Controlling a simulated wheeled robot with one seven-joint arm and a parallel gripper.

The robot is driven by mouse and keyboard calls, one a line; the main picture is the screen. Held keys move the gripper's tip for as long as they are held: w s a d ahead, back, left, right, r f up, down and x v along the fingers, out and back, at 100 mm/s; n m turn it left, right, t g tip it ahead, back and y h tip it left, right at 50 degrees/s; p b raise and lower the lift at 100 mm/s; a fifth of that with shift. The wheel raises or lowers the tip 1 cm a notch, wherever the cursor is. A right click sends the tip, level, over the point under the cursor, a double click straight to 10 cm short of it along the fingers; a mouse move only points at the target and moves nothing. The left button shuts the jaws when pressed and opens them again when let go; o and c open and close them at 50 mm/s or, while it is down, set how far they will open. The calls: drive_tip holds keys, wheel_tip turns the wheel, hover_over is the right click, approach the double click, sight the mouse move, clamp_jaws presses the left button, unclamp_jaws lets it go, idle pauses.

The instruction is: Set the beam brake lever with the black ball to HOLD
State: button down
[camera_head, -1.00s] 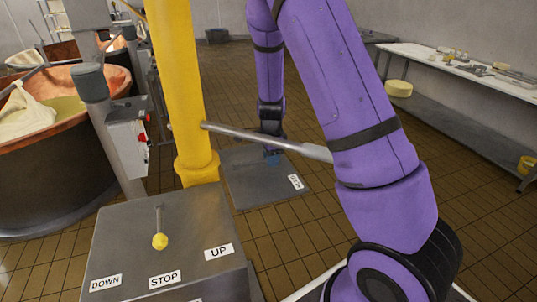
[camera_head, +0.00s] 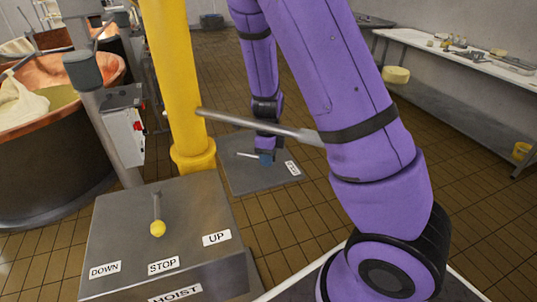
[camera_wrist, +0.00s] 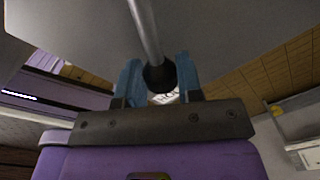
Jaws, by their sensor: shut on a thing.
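The beam brake lever is a thin silver rod (camera_head: 248,155) on a grey box top (camera_head: 238,180) behind the yellow post. Its black ball (camera_wrist: 160,77) shows in the wrist view at the end of the rod (camera_wrist: 146,30), between my blue fingers. My gripper (camera_head: 266,158) is shut on the ball, just above the box top. A white label (camera_head: 292,168) lies on the box to the right of my gripper; its word is too small to read. Part of a label (camera_wrist: 167,98) also shows behind the ball in the wrist view. Other labels are hidden.
A nearer box (camera_head: 170,225) carries a lever with a yellow ball (camera_head: 158,229) and labels DOWN, STOP, UP and HOIST. A yellow post (camera_head: 180,90) and a grey bar (camera_head: 255,124) stand close to my arm. A copper vat (camera_head: 50,110) is at left, a table (camera_head: 460,85) at right.

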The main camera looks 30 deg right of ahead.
drive_tip(key=shift+a, duration=0.1)
drive_tip(key=c, duration=0.8)
unclamp_jaws()
